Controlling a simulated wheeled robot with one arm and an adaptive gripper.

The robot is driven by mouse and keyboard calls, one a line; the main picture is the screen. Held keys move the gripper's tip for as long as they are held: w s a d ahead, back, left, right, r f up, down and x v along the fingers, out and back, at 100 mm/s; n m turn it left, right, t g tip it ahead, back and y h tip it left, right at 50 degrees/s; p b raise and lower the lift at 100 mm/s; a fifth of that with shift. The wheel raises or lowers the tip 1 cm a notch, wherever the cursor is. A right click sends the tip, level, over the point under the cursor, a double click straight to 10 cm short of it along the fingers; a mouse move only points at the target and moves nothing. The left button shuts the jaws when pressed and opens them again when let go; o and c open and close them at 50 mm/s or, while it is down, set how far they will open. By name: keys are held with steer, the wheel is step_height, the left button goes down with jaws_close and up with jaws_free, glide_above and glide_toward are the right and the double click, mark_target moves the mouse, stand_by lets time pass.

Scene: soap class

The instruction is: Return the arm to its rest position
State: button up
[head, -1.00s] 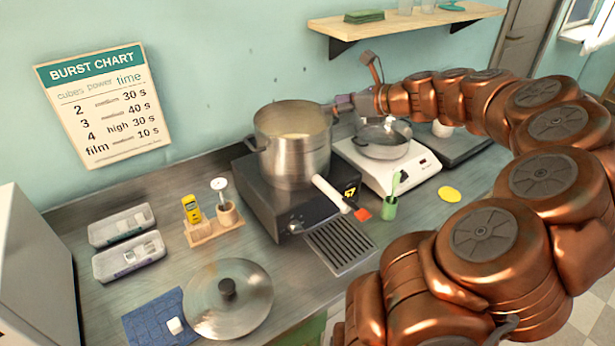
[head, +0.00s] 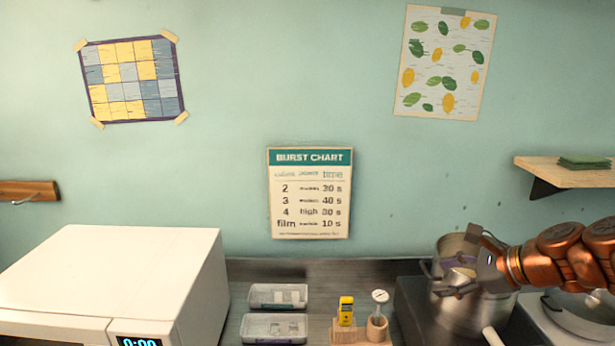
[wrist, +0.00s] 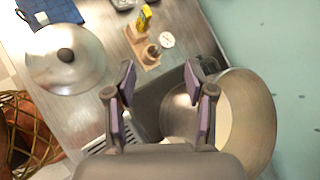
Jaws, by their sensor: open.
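My copper arm (head: 565,255) reaches in from the right in the head view. My gripper (head: 448,272) is at its end, in front of the steel pot (head: 467,318) as the head camera sees it. In the wrist view my gripper (wrist: 160,88) has its two purple-padded fingers spread apart with nothing between them. The pot (wrist: 247,122) shows just right of and behind the fingers there, with pale contents inside. I cannot tell the exact gap between gripper and pot.
A white microwave (head: 120,280) stands at the left. Two clear trays (head: 277,296) and a wooden holder (head: 360,330) with a yellow meter and dial thermometer sit mid-counter. A wall shelf (head: 565,172) is at the right. The pot lid (wrist: 66,58) lies on the counter.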

steer(key=s+a+f+n+g+h, duration=0.1)
steer(key=s+a+f+n+g, duration=0.2)
steer(key=s+a+n, duration=0.35)
steer(key=s+a+f+n+g+h, duration=0.1)
steer(key=s+a+f+n+g, duration=0.25)
steer(key=s+a+n, duration=0.35)
steer(key=s+f+n+g+h, duration=0.1)
steer(key=s+f+n+h, duration=0.1)
steer(key=s+n, duration=0.2)
steer(key=s+d+f+n+g+h, duration=0.1)
steer(key=s+n, duration=0.4)
steer(key=s, duration=0.6)
step_height(320, 180, down, 2)
steer(key=shift+s+d+f+g+h, duration=0.2)
steer(key=shift+s+g+h, duration=0.1)
steer(key=shift+g+h, duration=0.45)
steer(key=shift+d, duration=0.1)
